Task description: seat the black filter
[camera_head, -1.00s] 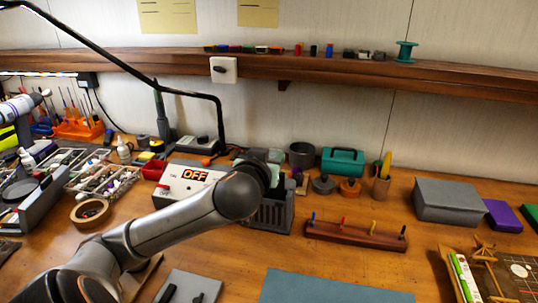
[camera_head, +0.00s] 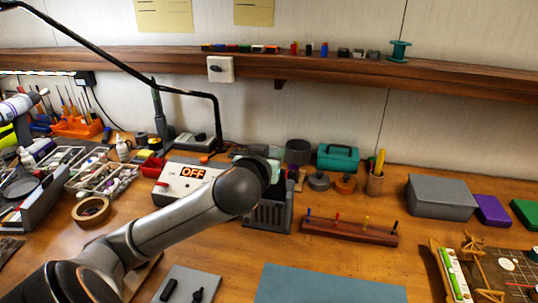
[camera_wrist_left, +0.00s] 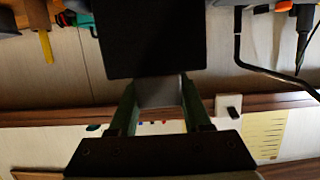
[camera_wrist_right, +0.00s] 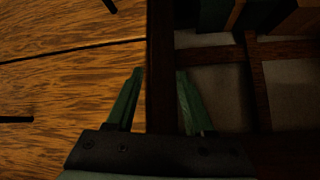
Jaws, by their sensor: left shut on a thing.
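My left gripper (camera_wrist_left: 160,108) is shut on a pale grey part (camera_wrist_left: 160,91) in the left wrist view. A black square block (camera_wrist_left: 155,38) stands just beyond the fingertips and looks joined to that part; it looks like the black filter, but I cannot tell for sure. In the head view my left arm's end hides the gripper and what it holds, above and behind a dark grey slotted bin (camera_head: 268,214). My right gripper (camera_wrist_right: 160,74) is open and empty over the wooden wall of a divided tray (camera_wrist_right: 160,35), seen only in the right wrist view.
A white box reading OFF (camera_head: 185,186) stands left of the bin. A wooden peg rack (camera_head: 348,230) lies to its right. A teal case (camera_head: 338,157) and small pots are behind. A blue-grey mat (camera_head: 325,284) leaves free room in front.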

